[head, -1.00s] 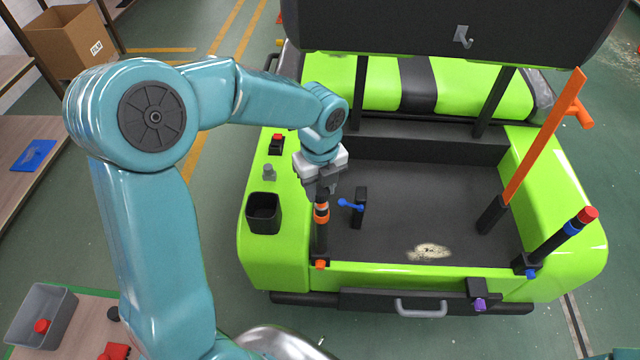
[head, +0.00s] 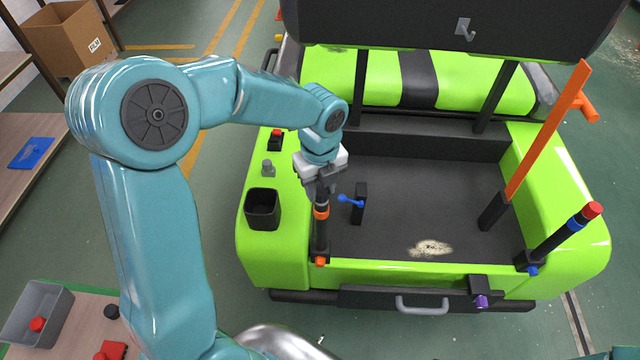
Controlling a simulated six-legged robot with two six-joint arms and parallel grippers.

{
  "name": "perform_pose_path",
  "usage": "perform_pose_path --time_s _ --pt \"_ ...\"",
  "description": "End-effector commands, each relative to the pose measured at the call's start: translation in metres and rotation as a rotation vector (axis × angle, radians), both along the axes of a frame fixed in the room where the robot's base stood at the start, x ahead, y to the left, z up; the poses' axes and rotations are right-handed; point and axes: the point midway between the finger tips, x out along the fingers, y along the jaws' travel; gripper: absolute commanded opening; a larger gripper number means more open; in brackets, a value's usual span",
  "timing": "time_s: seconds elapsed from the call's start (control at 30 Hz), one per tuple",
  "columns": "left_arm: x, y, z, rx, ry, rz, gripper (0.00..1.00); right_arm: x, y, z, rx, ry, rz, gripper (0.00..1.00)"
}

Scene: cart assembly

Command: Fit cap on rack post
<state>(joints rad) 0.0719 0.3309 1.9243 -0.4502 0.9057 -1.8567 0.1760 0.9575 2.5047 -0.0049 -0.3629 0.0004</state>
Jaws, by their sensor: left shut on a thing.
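My left gripper (head: 321,188) points down over the left rack post (head: 320,240), at the left front corner of the green cart's bed. It is shut on a small dark piece, apparently the cap, at the post's upper end. The fingers hide most of it, and I cannot tell how far it sits on the post. An orange ring (head: 321,212) shows just below the fingers, and an orange knob (head: 320,261) is at the post's foot. The right rack post (head: 555,240) leans outward with a red cap (head: 592,210) and a blue ring. My right gripper is not in view.
A blue-handled lever (head: 350,201) stands close to the right of the left post. A black cup (head: 263,208) sits on the cart's left side. An orange bar (head: 545,135) rises at the right. A grey bin (head: 58,318) holds a red piece. The middle of the bed is clear.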

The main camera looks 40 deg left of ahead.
Motion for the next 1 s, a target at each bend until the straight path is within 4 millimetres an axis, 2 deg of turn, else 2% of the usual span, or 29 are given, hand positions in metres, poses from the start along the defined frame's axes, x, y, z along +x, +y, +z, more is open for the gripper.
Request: perform_pose_path --time_s 0.2,0.57,0.6,0.7,1.0 --pt "-0.0015 0.0004 -0.0090 0.001 0.006 0.000 0.05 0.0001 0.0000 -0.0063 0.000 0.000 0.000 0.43" --pt "-0.0020 0.0004 -0.0102 0.001 0.008 -0.001 0.05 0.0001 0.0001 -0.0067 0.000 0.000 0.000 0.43" --pt "-0.0020 0.0004 -0.0103 0.001 0.008 -0.001 0.39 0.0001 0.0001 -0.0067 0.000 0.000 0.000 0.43" --pt "-0.0018 0.0003 -0.0102 0.001 0.008 -0.001 0.65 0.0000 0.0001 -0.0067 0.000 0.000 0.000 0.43" --pt "-0.0010 0.0004 -0.0079 0.001 0.004 0.000 0.65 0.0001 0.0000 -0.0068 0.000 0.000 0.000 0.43"
